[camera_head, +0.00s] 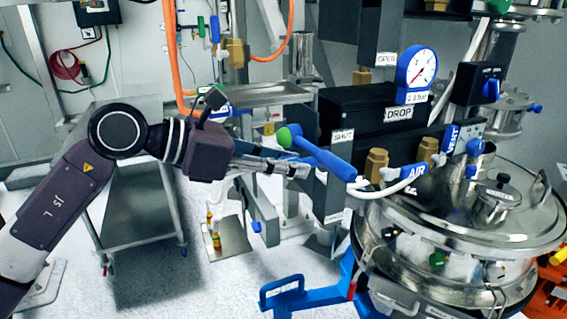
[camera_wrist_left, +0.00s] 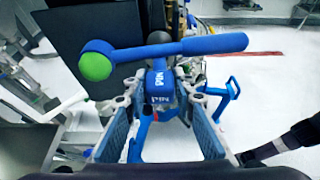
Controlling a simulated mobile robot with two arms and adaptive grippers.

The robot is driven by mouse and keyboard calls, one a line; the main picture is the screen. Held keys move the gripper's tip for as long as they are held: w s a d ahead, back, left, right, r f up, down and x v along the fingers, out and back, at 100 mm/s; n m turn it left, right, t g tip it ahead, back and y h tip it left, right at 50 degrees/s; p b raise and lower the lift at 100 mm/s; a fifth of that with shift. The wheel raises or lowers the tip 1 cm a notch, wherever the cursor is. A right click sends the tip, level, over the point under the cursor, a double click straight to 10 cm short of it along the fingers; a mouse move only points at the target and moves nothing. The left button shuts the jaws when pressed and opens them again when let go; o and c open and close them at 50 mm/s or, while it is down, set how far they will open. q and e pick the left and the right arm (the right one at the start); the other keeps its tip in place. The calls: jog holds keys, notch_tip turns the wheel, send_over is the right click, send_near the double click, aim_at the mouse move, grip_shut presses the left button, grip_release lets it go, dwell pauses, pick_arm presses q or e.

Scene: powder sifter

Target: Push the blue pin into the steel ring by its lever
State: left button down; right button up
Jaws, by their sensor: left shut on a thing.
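A blue part marked PIN (camera_wrist_left: 158,82) sits between the fingers of my left gripper (camera_wrist_left: 160,100) in the left wrist view. The gripper is shut on this part. A blue bar (camera_wrist_left: 190,47) with a green ball end (camera_wrist_left: 95,66) crosses just beyond it. In the head view my left gripper (camera_head: 301,169) is by a grey upright plate, close below the same blue bar (camera_head: 335,165). The fingers hide most of the held part there. I cannot make out the steel ring for certain, nor how far the pin is in.
A lidded steel vessel (camera_head: 460,262) stands at the right, under a black block marked DROP (camera_head: 350,116) and a pressure gauge (camera_head: 418,66). A blue frame handle (camera_head: 283,291) sticks out low in front. A steel trolley (camera_head: 140,215) stands at the left, with clear floor around it.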

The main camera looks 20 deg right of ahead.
pick_arm(q)
jog(key=shift+d, duration=0.35)
jog(key=c, duration=1.5)
grip_release()
jog(key=shift+c, duration=0.2)
jog(key=shift+f, duration=0.1)
jog(key=shift+a, duration=0.1)
jog(key=v, duration=1.2)
jog(key=shift+c, duration=0.3)
